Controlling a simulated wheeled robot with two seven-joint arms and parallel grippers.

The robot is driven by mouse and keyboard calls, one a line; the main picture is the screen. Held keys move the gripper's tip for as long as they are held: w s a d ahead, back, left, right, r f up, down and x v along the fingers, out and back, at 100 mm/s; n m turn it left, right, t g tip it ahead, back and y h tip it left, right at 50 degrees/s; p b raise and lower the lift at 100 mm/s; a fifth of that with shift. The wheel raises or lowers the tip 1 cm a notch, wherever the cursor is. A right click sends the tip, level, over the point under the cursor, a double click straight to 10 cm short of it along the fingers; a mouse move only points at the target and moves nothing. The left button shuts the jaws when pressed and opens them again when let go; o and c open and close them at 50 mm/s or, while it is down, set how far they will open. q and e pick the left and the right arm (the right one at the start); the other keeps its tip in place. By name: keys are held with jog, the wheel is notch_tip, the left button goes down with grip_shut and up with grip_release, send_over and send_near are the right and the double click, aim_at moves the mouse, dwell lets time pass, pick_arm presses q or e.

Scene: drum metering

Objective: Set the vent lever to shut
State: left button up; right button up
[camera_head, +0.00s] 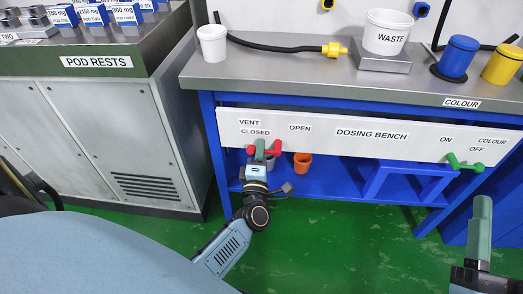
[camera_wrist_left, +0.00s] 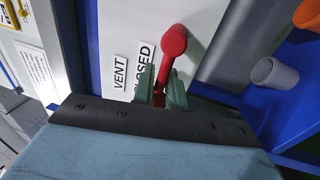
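The red vent lever (camera_head: 276,147) is on the white front panel of the dosing bench, below the VENT, CLOSED and OPEN labels. My left gripper (camera_head: 260,148) is at the lever and covers its middle in the head view. In the left wrist view the round red end of the lever (camera_wrist_left: 173,42) stands out past the green fingertips (camera_wrist_left: 161,85). The fingers lie close on both sides of its red bar, with no clear gap. The lever's exact angle is partly hidden. My right gripper (camera_head: 481,225) is at the lower right, away from the panel; its finger gap cannot be made out.
A green colour lever (camera_head: 464,164) is at the panel's right. An orange cup (camera_head: 302,162) and a grey cup (camera_wrist_left: 274,73) are below the panel. The waste tub (camera_head: 387,34) and a white cup (camera_head: 212,44) stand on the benchtop. Green floor in front is clear.

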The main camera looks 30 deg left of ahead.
pick_arm(q)
jog(key=shift+o, duration=1.1)
jog(key=shift+s+a, duration=0.1)
jog(key=shift+a, duration=0.35)
jog(key=shift+d, duration=0.1)
pick_arm(e)
jog(key=shift+a, duration=0.1)
pick_arm(q)
jog(key=shift+s+d, duration=0.1)
jog(key=shift+d, duration=0.05)
jog(key=p+v, duration=0.2)
jog(key=v, duration=1.1)
jog(key=shift+p, duration=0.35)
pick_arm(e)
notch_tip(320, 180, down, 10)
jog(key=w+d+g+h, duration=0.1)
jog(key=g+h, duration=0.2)
jog(key=g, duration=0.4)
jog(key=shift+w+d+f, duration=0.15)
jog(key=shift+d, duration=0.2)
pick_arm(q)
jog(key=shift+f, duration=0.1)
